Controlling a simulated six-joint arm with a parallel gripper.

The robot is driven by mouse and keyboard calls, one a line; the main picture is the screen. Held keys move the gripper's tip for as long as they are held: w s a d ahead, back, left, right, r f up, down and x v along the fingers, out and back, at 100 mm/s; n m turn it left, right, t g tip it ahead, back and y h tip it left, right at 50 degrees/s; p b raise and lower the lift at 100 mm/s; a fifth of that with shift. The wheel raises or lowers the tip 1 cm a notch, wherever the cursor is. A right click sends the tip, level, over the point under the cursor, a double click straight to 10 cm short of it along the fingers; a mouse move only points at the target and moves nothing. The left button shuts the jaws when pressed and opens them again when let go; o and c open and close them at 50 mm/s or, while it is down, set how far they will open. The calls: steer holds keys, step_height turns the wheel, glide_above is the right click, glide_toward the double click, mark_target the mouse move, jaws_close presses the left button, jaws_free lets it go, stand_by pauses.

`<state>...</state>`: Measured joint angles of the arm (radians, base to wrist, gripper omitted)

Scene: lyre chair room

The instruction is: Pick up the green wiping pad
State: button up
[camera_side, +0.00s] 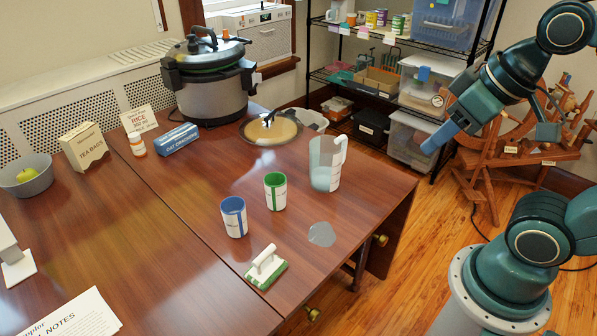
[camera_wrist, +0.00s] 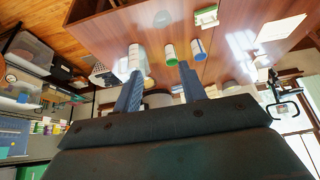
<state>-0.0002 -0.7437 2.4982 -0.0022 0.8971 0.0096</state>
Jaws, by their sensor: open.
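The green wiping pad (camera_side: 267,268) lies on the wooden table near its front edge. It has a green base and a white handle on top. In the wrist view it shows at the upper part of the picture (camera_wrist: 206,17). My gripper (camera_side: 438,138) is high up to the right of the table, well away from the pad. In the wrist view its two blue fingers (camera_wrist: 159,80) are spread apart with nothing between them.
A blue cup (camera_side: 233,217), a green cup (camera_side: 275,191) and a clear measuring jug (camera_side: 326,164) stand behind the pad. A translucent disc (camera_side: 321,234) lies right of it. A large pressure cooker (camera_side: 208,85) stands at the back.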

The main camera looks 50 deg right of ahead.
steer(key=w, duration=0.1)
steer(key=m+g+y, duration=0.4)
steer(key=m+y, duration=0.1)
steer(key=m, duration=1.1)
glide_above(269, 249)
steer(key=s+d, duration=0.2)
steer(key=d, duration=0.3)
step_height(269, 249, down, 20)
steer(key=shift+w+f, duration=0.1)
steer(key=shift+f, duration=0.1)
steer(key=shift+x, duration=4.25)
steer(key=shift+f, duration=0.15)
steer(key=shift+x, duration=2.45)
steer(key=shift+d, duration=0.1)
